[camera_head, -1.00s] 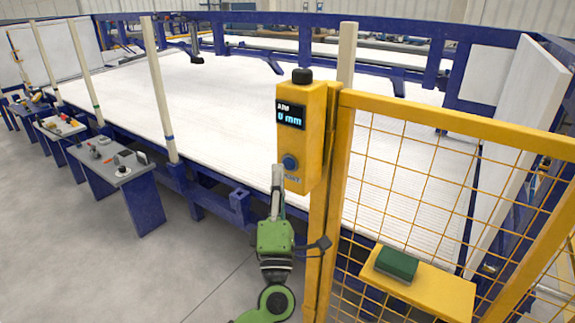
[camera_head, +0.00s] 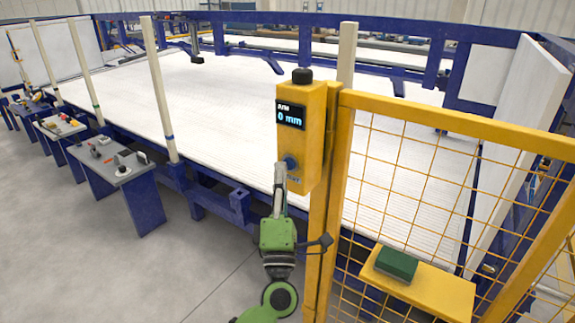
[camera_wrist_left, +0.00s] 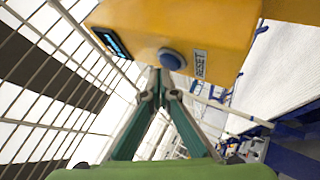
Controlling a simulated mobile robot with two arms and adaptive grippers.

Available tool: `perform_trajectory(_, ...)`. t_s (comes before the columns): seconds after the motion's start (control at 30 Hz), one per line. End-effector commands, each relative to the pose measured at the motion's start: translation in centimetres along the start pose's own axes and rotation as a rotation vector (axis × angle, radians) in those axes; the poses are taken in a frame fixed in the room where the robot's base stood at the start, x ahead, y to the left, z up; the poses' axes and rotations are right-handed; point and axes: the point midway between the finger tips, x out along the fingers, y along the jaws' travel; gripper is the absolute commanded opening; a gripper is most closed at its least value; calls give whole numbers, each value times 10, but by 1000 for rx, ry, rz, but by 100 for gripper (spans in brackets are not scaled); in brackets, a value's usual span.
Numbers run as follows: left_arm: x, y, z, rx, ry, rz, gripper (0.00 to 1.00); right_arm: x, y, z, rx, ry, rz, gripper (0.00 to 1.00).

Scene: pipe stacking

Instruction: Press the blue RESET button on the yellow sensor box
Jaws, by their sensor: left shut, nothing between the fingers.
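The yellow sensor box (camera_head: 312,145) is mounted on a yellow post, with a black cap on top and a small display reading 0 mm. Its round blue RESET button (camera_head: 291,161) is on the front face below the display. The button (camera_wrist_left: 171,59) and its RESET label also show in the left wrist view. My left gripper (camera_head: 281,168) is shut and empty. Its fingertips (camera_wrist_left: 160,72) are right at the lower edge of the button; whether they touch it I cannot tell. My right gripper is not in view.
A yellow mesh fence (camera_head: 420,180) stands right of the box, with a green block (camera_head: 396,263) on a yellow shelf. A large white bed (camera_head: 220,100) on a blue frame lies behind. Grey control consoles (camera_head: 112,160) stand at left. The floor at front left is clear.

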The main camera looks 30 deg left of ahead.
Motion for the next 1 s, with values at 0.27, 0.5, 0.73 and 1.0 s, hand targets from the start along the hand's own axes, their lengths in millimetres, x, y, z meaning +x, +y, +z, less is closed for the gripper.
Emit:
perform_trajectory(0.27,2,-2,2,0,0,0,0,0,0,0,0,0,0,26)
perform_trajectory(0.5,4,-3,3,0,0,0,0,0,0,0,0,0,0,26)
perform_trajectory(0.73,6,-4,4,-1,0,0,0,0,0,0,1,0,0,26)
perform_trajectory(1.0,5,-3,4,0,0,0,0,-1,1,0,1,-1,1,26)
